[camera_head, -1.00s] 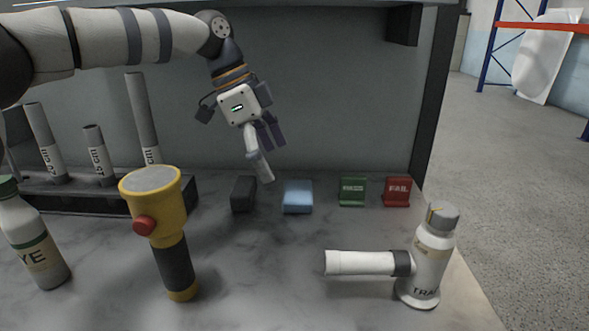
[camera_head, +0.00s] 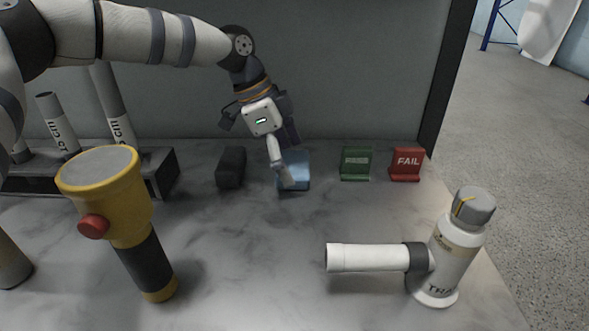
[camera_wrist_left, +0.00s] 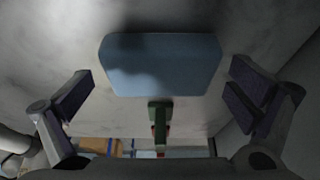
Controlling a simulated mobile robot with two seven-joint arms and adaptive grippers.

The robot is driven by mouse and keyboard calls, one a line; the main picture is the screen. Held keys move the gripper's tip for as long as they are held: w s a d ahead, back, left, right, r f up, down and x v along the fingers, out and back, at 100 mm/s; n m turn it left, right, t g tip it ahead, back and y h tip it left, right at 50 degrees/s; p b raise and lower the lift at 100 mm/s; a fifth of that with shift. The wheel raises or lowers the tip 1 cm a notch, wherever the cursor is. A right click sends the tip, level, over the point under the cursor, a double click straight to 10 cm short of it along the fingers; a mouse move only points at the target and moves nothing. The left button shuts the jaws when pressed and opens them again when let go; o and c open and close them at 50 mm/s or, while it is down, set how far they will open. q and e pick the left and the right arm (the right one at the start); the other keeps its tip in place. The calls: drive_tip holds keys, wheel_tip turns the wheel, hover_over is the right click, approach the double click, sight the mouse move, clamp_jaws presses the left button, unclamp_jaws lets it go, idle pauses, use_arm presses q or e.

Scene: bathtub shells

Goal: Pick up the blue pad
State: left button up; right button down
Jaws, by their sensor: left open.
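The blue pad (camera_head: 296,172) lies on the grey marbled tabletop near the back wall, partly hidden behind my left gripper in the head view. My left gripper (camera_head: 285,175) points down in front of the pad and is open. In the left wrist view the blue pad (camera_wrist_left: 162,64) shows between the spread fingers of the gripper (camera_wrist_left: 160,98), with space on both sides and neither finger touching it. My right gripper does not show.
A dark block (camera_head: 231,167) lies just left of the pad. A green stand (camera_head: 356,163) and a red FAIL stand (camera_head: 406,164) are to the right. A yellow flashlight-like tool (camera_head: 125,220) and a white bottle with a side tube (camera_head: 448,255) stand in front. The middle front is clear.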

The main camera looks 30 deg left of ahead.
sight(299, 164)
use_arm(q)
drive_tip(key=shift+f, duration=0.1)
drive_tip(key=shift+c, duration=0.6)
drive_tip(key=c, duration=1)
drive_tip(key=shift+o, duration=0.2)
drive_tip(key=shift+w+r, duration=0.1)
drive_tip(key=shift+r, duration=0.35)
drive_tip(key=r, duration=0.3)
drive_tip(key=shift+s+r+p, duration=0.3)
drive_tip(key=shift+s+p, duration=0.05)
drive_tip(key=s+a+r+p, duration=0.1)
drive_tip(key=s+r, duration=0.3)
drive_tip(key=s, duration=0.2)
drive_tip(key=s+a+r+p, duration=0.1)
drive_tip(key=s+a+r, duration=0.1)
drive_tip(key=s+r, duration=0.2)
drive_tip(key=shift+s+a+r, duration=0.25)
drive_tip(key=shift+s, duration=1.25)
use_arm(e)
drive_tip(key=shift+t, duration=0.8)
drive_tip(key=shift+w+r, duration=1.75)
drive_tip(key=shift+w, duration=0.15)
